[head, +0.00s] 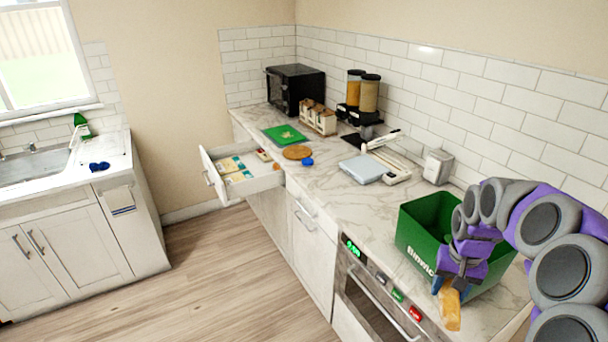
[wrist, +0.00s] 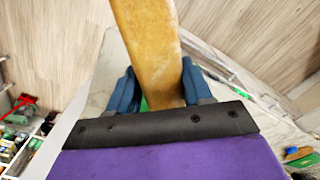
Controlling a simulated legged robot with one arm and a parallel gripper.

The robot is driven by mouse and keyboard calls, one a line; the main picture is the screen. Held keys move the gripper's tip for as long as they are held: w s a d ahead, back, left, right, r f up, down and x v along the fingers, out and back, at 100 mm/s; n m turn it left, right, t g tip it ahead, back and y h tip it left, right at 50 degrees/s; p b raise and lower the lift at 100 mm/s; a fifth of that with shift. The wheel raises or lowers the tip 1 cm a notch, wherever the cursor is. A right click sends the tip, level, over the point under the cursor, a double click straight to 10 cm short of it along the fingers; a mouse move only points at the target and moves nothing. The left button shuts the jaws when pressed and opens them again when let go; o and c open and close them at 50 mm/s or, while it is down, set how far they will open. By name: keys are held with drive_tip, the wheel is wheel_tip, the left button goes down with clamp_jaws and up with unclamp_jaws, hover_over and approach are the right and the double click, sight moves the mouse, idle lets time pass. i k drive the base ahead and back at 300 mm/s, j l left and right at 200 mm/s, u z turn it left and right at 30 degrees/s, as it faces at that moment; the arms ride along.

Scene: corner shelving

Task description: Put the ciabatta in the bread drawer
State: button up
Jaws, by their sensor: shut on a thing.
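The ciabatta (head: 451,309) is a golden-brown elongated loaf. My gripper (head: 452,285) is shut on it and holds it in front of the green crate, near the counter's front edge. In the wrist view the ciabatta (wrist: 152,50) sticks out between the two blue fingers of my gripper (wrist: 160,88), with wooden floor beyond. An open drawer (head: 249,189) juts out from the counter at the far end, well away from my gripper. It holds several small packages, yellow, white and red. I cannot tell whether it is the bread drawer.
The green crate (head: 413,247) stands on the counter (head: 335,215) by my arm. Along the counter are a kitchen scale (head: 362,170), dispensers (head: 369,95), a black microwave (head: 295,88) and a green board (head: 284,135). An oven (head: 375,297) is below. The wooden floor (head: 235,265) is clear.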

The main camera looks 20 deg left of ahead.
sight(233, 176)
drive_tip(key=i+j+u, duration=0.9)
drive_tip(key=i, duration=0.4)
drive_tip(key=i+j+u, duration=0.1)
drive_tip(key=i+j, duration=0.2)
drive_tip(key=i, duration=0.2)
drive_tip(key=i+j, duration=0.15)
drive_tip(key=i, duration=0.35)
drive_tip(key=i+j, duration=0.15)
drive_tip(key=i, duration=0.25)
drive_tip(key=i+j, duration=0.15)
drive_tip(key=i, duration=0.3)
drive_tip(key=i+j, duration=0.1)
drive_tip(key=i, duration=0.3)
drive_tip(key=j+u, duration=0.05)
